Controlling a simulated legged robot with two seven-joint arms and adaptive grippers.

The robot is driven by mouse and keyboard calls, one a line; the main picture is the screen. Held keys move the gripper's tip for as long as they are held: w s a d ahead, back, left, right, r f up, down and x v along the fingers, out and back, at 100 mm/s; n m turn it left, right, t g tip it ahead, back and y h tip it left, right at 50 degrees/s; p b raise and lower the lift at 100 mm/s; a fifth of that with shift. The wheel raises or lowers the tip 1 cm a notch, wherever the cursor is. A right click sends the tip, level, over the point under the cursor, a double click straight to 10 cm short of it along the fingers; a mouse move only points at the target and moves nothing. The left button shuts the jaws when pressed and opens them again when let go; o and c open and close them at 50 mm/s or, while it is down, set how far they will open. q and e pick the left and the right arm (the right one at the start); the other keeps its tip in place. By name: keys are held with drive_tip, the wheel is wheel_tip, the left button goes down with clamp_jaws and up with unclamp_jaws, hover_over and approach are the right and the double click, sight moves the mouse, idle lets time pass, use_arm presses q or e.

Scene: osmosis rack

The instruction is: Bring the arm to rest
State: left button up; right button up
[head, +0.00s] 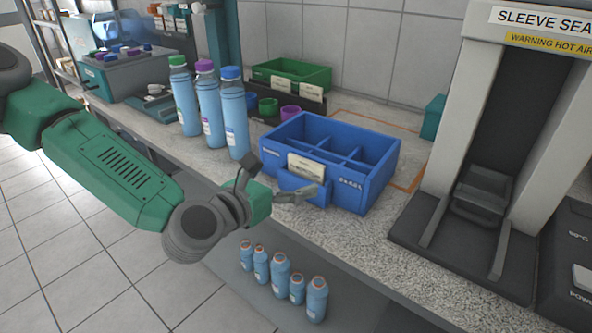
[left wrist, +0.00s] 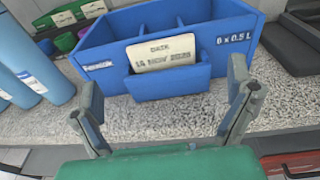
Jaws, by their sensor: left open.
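My left arm (head: 115,170) comes in from the left in the head view, green and grey. Its gripper (head: 283,180) is open and empty, in front of the blue divided crate (head: 375,185). In the left wrist view, the two fingers of the left gripper (left wrist: 163,100) stand wide apart, with the front of the blue crate (left wrist: 105,65) beyond them. A date card (left wrist: 162,53) sits in the holder on the crate's front, between the fingers in that view. The crate's visible compartments look empty. My right gripper is not in view.
Three tall blue bottles (head: 210,105) stand on the counter left of the crate. Behind are a green bin (head: 315,75) and small cups. The sleeve sealer (head: 455,120) stands at right. Several smaller bottles (head: 280,275) stand below the counter's front edge.

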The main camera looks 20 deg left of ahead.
use_arm(q)
drive_tip(key=shift+v, duration=1.05)
drive_tip(key=s+d+f+m+g, duration=0.2)
drive_tip(key=s+f+m+g, duration=0.2)
drive_tip(key=s+f+m, duration=0.5)
drive_tip(key=s+d+f+m+g, duration=0.2)
drive_tip(key=s+f+m+g, duration=0.4)
drive_tip(key=f, duration=0.5)
drive_tip(key=s+a+f+m+g+y, duration=0.4)
drive_tip(key=s+a+f+m, duration=0.5)
drive_tip(key=s+a+m, duration=0.4)
drive_tip(key=s+m+y, duration=0.1)
drive_tip(key=m, duration=0.4)
drive_tip(key=shift+g, duration=0.4)
drive_tip(key=shift+w+f, duration=0.15)
